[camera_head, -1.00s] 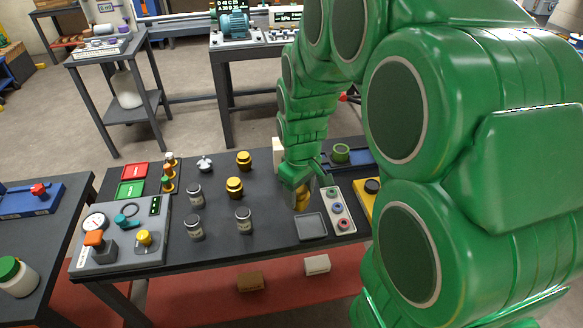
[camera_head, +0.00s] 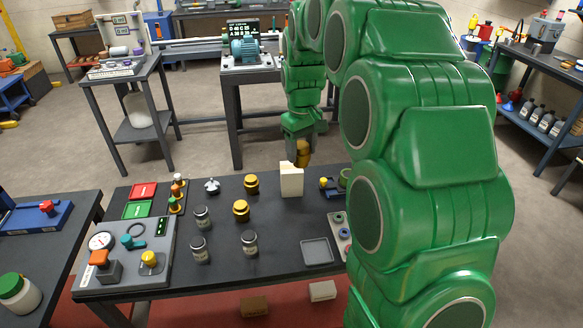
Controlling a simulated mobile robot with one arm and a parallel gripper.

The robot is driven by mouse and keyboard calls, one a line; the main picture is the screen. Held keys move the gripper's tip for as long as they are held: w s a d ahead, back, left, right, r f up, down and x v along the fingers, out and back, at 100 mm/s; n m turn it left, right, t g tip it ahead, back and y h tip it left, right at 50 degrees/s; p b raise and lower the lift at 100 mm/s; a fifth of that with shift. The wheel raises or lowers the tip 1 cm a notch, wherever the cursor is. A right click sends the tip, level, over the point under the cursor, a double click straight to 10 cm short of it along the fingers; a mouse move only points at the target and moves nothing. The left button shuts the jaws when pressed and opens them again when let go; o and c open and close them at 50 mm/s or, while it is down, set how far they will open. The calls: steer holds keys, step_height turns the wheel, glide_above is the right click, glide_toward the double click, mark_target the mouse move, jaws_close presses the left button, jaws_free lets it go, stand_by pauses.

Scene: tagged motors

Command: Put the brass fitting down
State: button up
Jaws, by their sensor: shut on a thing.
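My gripper (camera_head: 301,146) is beyond the back edge of the dark table, at the end of my green arm. It is shut on a brass fitting (camera_head: 303,156), whose lower part shows below the fingers. A cream block (camera_head: 291,181) stands in front of it on the table and may hide a little of it. Two other brass fittings stand on the table, one farther back (camera_head: 251,184) and one nearer (camera_head: 241,210). The dark table (camera_head: 285,222) has bare top around them.
A grey square tray (camera_head: 317,251) lies at the front right, beside a pale holder with rings (camera_head: 342,238). A control panel (camera_head: 128,262) and red and green trays (camera_head: 143,190) fill the left. My arm hides the table's right end.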

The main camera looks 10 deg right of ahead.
steer(key=shift+w+r, duration=0.25)
steer(key=shift+w, duration=0.15)
steer(key=shift+w+f, duration=0.1)
steer(key=shift+w, duration=0.2)
steer(key=w+f, duration=0.4)
steer(key=w, duration=0.4)
glide_toward(292, 167)
steer(key=shift+s, duration=0.55)
steer(key=shift+w+f, duration=0.55)
steer(key=shift+f, duration=0.1)
steer(key=shift+w+f, duration=0.1)
steer(key=shift+f, duration=1.5)
steer(key=shift+f, duration=0.1)
steer(key=o, duration=1.4)
